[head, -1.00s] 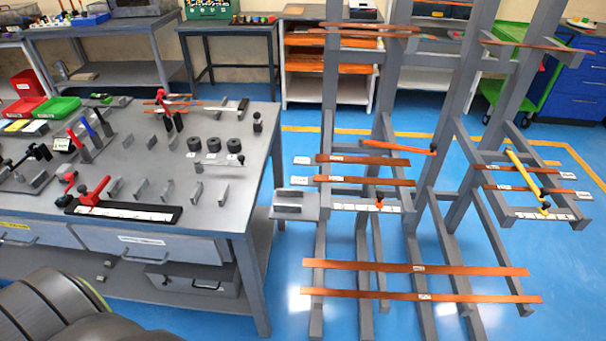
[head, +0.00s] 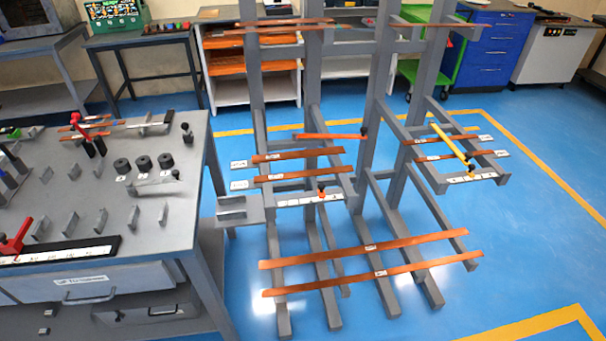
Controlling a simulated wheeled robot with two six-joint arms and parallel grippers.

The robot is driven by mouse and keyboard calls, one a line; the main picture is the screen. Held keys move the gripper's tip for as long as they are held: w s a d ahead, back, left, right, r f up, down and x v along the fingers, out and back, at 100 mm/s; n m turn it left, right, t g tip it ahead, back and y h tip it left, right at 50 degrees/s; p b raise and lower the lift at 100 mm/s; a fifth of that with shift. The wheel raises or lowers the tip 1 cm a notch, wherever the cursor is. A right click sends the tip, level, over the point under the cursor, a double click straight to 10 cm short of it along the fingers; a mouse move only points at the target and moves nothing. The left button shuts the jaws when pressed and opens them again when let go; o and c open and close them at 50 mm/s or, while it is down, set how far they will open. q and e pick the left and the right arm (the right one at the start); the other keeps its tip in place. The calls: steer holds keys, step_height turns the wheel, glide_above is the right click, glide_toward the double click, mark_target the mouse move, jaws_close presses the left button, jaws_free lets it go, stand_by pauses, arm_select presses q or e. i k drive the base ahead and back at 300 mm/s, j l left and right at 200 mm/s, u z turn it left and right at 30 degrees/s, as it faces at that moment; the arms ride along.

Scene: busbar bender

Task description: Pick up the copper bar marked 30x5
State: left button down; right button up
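Copper bars lie across the arms of a grey rack (head: 319,75). On its left middle arms are an upper bar (head: 280,158) and a lower bar (head: 285,176), each with a white tag at its left end. Two more, an upper bar (head: 425,142) and a lower bar (head: 432,158), lie on the right middle arms. Two long bars, a rear one (head: 320,255) and a front one (head: 330,284), rest on the low feet. More bars lie on the top arms. The markings are too small to read, so I cannot tell which is 30x5. Neither gripper is in view.
A grey workbench (head: 165,215) with black cylinders and a red-handled tool stands at left. An orange stop bar (head: 325,136) and a yellow one (head: 449,141) sit on the rack. A blue cabinet (head: 490,52) stands behind. Blue floor right of the rack is clear.

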mark_target(345, 169)
steer(key=i+l+u, duration=0.1)
steer(key=i+l, duration=0.15)
steer(key=i+l+u, duration=0.1)
steer(key=l, duration=0.35)
steer(key=i+l+u, duration=0.1)
steer(key=i+l, duration=0.2)
steer(key=i+l+u, duration=0.1)
steer(key=l, duration=0.4)
steer(key=i+j, duration=0.05)
steer(key=i, duration=0.05)
